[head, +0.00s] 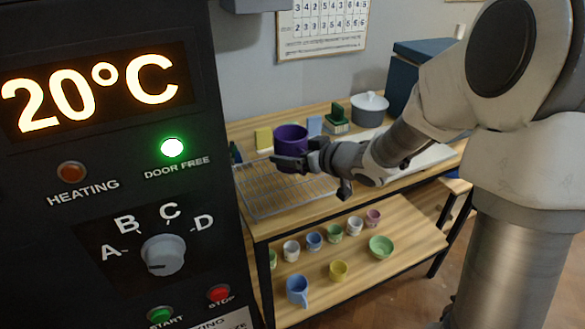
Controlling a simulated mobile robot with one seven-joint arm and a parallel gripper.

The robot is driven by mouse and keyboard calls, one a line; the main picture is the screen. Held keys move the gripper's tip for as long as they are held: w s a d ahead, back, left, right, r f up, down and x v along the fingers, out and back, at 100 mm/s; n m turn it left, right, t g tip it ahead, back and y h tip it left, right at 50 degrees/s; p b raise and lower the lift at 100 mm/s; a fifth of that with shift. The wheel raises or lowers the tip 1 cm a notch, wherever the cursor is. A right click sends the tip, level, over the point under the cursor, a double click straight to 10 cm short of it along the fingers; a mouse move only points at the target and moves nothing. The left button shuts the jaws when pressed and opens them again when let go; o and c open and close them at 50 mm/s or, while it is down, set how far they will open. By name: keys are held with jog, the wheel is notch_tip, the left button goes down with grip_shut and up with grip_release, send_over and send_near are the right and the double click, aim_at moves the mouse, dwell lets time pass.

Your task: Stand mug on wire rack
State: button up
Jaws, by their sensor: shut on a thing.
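A purple mug (291,135) is upright at the back part of the wire rack (262,203), which lies on the wooden table top. My gripper (292,161) reaches in from the right and is shut on the mug. A dark finger crosses the front of the mug, low on its wall. The gripper and wrist hide part of the mug and of the rack. I cannot tell whether the mug's base touches the wires or is just above them. The front of the rack looks bare.
A dark kiln panel (110,215) fills the left side. Several small cups and a blue mug (297,289) stand on the lower shelf (385,273).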

jog(key=shift+f+b, duration=0.9)
jog(key=shift+f, duration=1)
jog(key=shift+f, duration=0.2)
jog(key=o, duration=1.3)
jog(key=shift+r, duration=0.3)
jog(key=shift+p+v, duration=1.95)
jog(key=shift+v, duration=4.05)
